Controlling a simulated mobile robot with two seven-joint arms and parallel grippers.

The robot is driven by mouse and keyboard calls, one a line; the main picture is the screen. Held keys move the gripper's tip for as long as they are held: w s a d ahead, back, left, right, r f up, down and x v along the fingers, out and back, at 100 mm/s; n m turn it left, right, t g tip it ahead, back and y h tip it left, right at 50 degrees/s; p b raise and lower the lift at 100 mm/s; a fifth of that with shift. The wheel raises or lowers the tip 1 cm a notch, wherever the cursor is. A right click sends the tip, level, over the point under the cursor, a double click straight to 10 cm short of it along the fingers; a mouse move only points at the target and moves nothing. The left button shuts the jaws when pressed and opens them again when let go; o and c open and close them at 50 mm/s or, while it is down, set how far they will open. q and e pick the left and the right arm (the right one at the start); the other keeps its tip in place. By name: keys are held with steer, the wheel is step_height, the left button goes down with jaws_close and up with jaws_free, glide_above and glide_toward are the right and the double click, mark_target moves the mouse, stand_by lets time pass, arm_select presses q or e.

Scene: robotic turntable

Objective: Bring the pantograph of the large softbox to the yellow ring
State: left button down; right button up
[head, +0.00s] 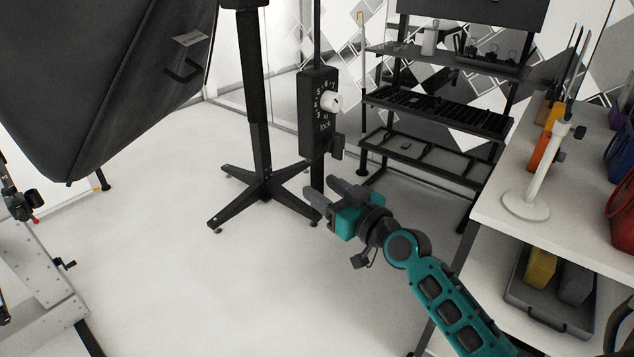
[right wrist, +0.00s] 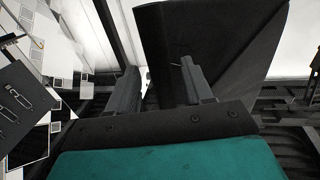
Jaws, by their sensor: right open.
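The large black softbox (head: 110,75) hangs at the upper left, with a dark handle (head: 183,72) on its side. A black vertical pole carries a black box with a white knob, numbers and the word "lock" (head: 318,125); I cannot tell whether this is the pantograph. A small yellow band (head: 96,189) shows below the softbox; I cannot tell whether it is the yellow ring. My right gripper (head: 323,188) is open and empty, just below the black box in the picture. In the right wrist view its fingers (right wrist: 158,75) are apart, with a large dark panel behind them. My left gripper is not in view.
A black stand (head: 265,184) with spread feet stands left of my right gripper. A black shelf rack (head: 435,112) is behind it. A white table (head: 500,222) with a lamp-like white stand and bags is at the right. The pale floor in the middle left is clear.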

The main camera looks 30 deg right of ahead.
steer(key=shift+w+a, duration=0.15)
steer(key=shift+w, duration=0.55)
steer(key=shift+w+a, duration=0.15)
steer(key=shift+w, duration=0.5)
jaws_close()
